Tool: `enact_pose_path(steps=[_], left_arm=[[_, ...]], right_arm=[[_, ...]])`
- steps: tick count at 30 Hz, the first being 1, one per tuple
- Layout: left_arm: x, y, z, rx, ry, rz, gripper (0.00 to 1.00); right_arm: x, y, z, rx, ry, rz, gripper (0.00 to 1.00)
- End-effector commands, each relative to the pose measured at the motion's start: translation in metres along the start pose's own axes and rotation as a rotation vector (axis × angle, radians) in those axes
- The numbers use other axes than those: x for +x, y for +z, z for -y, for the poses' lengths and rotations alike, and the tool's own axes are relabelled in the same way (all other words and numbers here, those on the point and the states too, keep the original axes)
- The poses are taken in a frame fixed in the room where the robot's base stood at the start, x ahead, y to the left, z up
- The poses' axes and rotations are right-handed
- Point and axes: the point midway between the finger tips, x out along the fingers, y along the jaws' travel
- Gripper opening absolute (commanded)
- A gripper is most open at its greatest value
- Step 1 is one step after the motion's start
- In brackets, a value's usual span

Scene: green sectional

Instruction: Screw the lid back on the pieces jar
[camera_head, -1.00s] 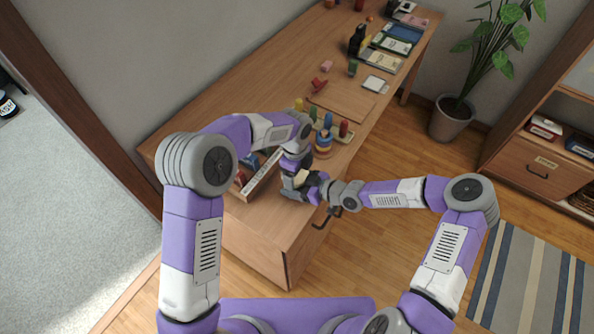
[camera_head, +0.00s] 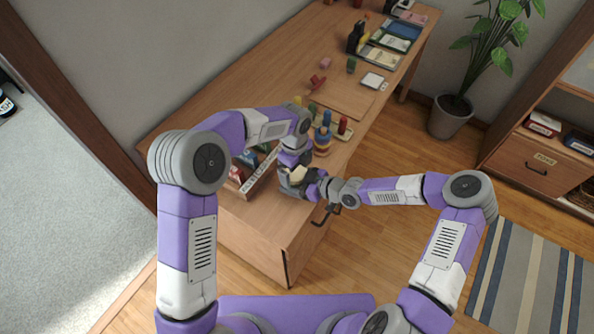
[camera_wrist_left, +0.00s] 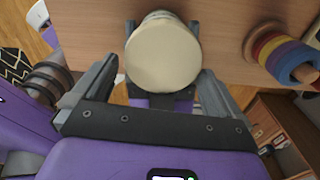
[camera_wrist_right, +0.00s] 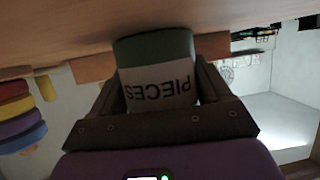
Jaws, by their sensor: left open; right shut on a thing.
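The pieces jar (camera_wrist_right: 160,82) is green with a white label reading PIECES, upside down in the right wrist view. My right gripper (camera_wrist_right: 160,98) is shut on it, one finger on each side, close to the desk. The cream round lid (camera_wrist_left: 163,58) fills the space between the spread fingers of my left gripper (camera_wrist_left: 162,45), seen from above. In the head view the lid (camera_head: 299,173) is a small pale patch between both grippers, and the jar is mostly hidden there. The lid covers the jar's top; I cannot tell how tightly it sits.
A ring stacker (camera_head: 323,141) and coloured pegs on a board stand just behind the grippers. A long box (camera_head: 262,176) lies left of them, partly behind my left arm. A wooden board (camera_head: 340,100) and books (camera_head: 382,58) lie farther back. The desk's front edge is close.

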Motion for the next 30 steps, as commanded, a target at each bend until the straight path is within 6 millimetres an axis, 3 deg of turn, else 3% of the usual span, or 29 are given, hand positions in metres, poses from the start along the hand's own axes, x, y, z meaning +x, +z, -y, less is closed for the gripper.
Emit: enact_pose_path(steps=[7, 20, 26, 30], left_arm=[[-0.03, -0.001, 0.001, 0.0, -0.004, 0.001, 1.0], [-0.032, 0.0, 0.001, -0.026, -0.002, 0.001, 1.0], [-0.035, 0.0, 0.001, -0.239, 0.0, 0.001, 1.0], [-0.038, 0.0, 0.001, -0.488, 0.002, 0.004, 1.0]], right_arm=[[0.0, 0.0, 0.0, 0.0, 0.001, 0.0, 0.0], [0.0, 0.0, 0.0, 0.0, 0.001, 0.0, 0.0], [0.0, 0.0, 0.0, 0.0, 0.001, 0.0, 0.0], [0.0, 0.0, 0.0, 0.0, 0.001, 0.0, 0.0]])
